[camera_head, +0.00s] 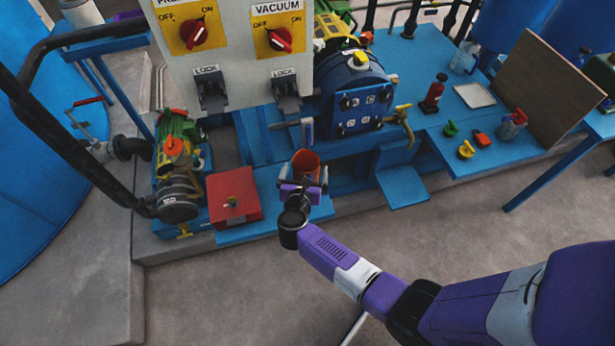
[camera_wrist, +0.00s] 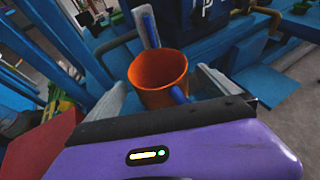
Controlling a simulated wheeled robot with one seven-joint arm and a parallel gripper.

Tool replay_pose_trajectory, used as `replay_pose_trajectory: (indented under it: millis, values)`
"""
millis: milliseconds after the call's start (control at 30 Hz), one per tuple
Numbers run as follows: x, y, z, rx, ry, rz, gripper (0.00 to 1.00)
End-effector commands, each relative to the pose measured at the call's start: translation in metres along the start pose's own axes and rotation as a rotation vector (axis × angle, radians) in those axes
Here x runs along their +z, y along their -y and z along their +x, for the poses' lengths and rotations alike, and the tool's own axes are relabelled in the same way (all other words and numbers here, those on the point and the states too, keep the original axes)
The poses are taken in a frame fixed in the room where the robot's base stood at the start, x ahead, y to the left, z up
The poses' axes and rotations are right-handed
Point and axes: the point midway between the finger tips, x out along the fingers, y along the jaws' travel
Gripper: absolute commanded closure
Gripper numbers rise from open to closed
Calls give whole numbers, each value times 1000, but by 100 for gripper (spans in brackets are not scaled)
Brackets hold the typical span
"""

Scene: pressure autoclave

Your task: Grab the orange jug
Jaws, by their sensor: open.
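The orange jug (camera_head: 306,162) stands upright on the blue platform in front of the blue machine in the head view. In the wrist view the orange jug (camera_wrist: 160,78) is just ahead, its open top showing, with a blue piece at its right front. My gripper (camera_head: 306,180) is at the near side of the jug. In the wrist view the fingers of my gripper (camera_wrist: 165,92) are open, one at each side of the jug. Whether they touch it I cannot tell. The jug's base is hidden behind my purple gripper body.
A red box (camera_head: 233,195) lies left of my gripper. The blue machine (camera_head: 355,90) with a yellow handle stands just behind the jug. A control panel (camera_head: 230,50) with switches rises at upper left.

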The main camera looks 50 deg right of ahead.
Motion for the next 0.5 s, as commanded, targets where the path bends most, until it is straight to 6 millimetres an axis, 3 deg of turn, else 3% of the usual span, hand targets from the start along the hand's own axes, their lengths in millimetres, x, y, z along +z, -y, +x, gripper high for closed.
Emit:
replay_pose_trajectory:
  millis: [133,400,433,500]
  values:
    - [1,-1,16,-1,1,2,0]
    - [1,-1,20,1,1,0,0]
    - [1,-1,20,1,1,0,2]
    - [1,-1,19,1,1,0,16]
